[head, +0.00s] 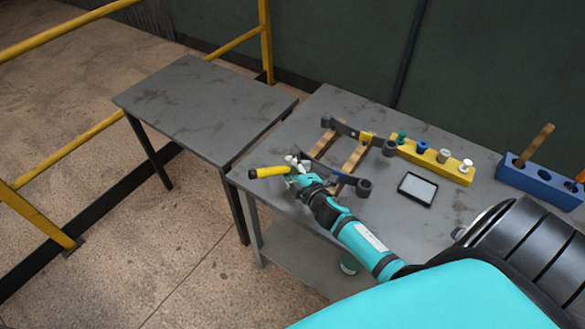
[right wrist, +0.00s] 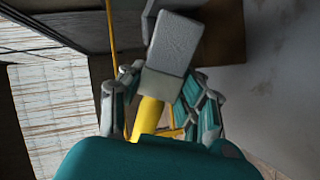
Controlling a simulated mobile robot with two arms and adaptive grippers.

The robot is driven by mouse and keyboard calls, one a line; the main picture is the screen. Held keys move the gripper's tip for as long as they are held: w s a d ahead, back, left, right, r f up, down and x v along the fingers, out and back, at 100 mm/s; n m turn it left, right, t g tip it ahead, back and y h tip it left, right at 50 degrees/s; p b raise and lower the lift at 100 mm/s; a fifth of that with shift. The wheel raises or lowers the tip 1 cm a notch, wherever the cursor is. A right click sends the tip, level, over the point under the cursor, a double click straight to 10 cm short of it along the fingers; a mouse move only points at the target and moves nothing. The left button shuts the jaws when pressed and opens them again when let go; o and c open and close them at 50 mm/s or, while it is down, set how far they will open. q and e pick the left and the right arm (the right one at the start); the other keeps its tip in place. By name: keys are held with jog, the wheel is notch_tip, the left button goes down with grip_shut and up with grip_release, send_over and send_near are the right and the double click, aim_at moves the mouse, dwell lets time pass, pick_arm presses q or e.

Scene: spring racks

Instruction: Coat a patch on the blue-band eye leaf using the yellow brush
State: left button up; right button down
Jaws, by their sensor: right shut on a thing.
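The yellow brush (head: 268,172) is in my right gripper (head: 299,172), which is shut on it. Its yellow part points left in the head view, with a dark end, over the table's left edge. The yellow part also shows between the fingers in the right wrist view (right wrist: 148,118). The dark leaf with the blue band (head: 349,181) lies across wooden bars just right of the gripper. My gripper and wrist hide part of it; only a bit of blue shows. A second dark leaf (head: 343,128) with a yellow band lies behind. My left gripper is not in view.
A yellow rack (head: 432,161) holds several coloured pieces. A black tray (head: 401,188) with a pale pad lies in front of it. A blue holder (head: 541,182) with handled tools stands at the right. An empty grey table (head: 205,105) is at the left.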

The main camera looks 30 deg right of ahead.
jog(key=shift+a, duration=0.1)
jog(key=shift+s+a, duration=0.4)
jog(key=shift+a, duration=0.5)
jog(key=shift+s+a, duration=0.4)
jog(key=shift+a, duration=0.45)
jog(key=shift+s+a, duration=0.4)
jog(key=shift+a, duration=0.5)
jog(key=shift+s+a, duration=0.3)
jog(key=shift+a, duration=0.5)
jog(key=shift+s+a+b, duration=0.3)
jog(key=shift+a, duration=0.35)
jog(key=shift+r, duration=0.1)
